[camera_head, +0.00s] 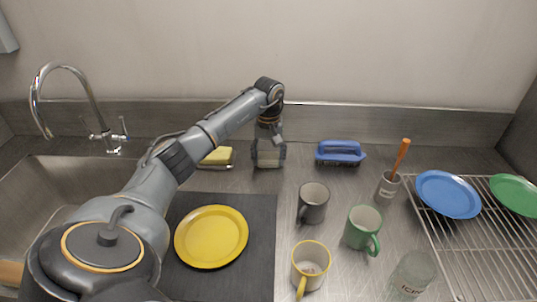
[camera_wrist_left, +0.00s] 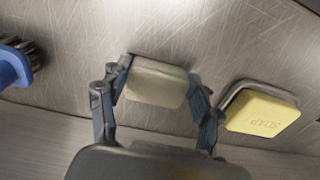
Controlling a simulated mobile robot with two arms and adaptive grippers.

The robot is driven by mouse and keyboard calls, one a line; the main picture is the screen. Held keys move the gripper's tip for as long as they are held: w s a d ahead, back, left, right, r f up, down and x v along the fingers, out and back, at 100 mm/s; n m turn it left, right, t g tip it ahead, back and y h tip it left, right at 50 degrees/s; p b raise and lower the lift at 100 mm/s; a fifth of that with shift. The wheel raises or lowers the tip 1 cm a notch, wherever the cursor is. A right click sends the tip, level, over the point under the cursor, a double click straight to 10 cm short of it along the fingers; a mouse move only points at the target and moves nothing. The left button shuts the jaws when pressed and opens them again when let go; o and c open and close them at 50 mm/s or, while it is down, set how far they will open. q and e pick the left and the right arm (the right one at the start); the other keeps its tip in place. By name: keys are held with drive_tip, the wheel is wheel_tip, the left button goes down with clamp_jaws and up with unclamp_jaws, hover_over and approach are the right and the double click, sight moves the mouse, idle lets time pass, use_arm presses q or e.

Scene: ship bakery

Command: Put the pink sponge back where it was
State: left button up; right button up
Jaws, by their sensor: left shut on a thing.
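My left gripper (camera_head: 268,161) reaches down near the back of the steel counter and is shut on a pale block (camera_head: 268,152), probably the sponge. In the left wrist view the gripper's fingers (camera_wrist_left: 157,92) stand on either side of this block (camera_wrist_left: 157,83), which looks cream to greenish; I see no clear pink on it. The block is at or just above the counter; I cannot tell whether it touches. My right gripper is not in view.
Left of the gripper is yellow soap (camera_head: 217,155) in a dish; right is a blue brush (camera_head: 341,152). A yellow plate (camera_head: 211,237) lies on a dark mat. Several mugs, a holder (camera_head: 388,188) with an orange-handled tool and a drying rack (camera_head: 470,262) with plates stand at right.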

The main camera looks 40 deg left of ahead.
sight(269, 159)
use_arm(q)
drive_tip(key=shift+f, duration=0.1)
drive_tip(key=o, duration=1.1)
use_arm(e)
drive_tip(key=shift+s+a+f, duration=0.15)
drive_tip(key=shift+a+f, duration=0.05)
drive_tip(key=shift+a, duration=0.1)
use_arm(q)
drive_tip(key=shift+r, duration=0.3)
wheel_tip(269, 159, up, 12)
drive_tip(key=b, duration=0.2)
drive_tip(key=shift+f, duration=0.15)
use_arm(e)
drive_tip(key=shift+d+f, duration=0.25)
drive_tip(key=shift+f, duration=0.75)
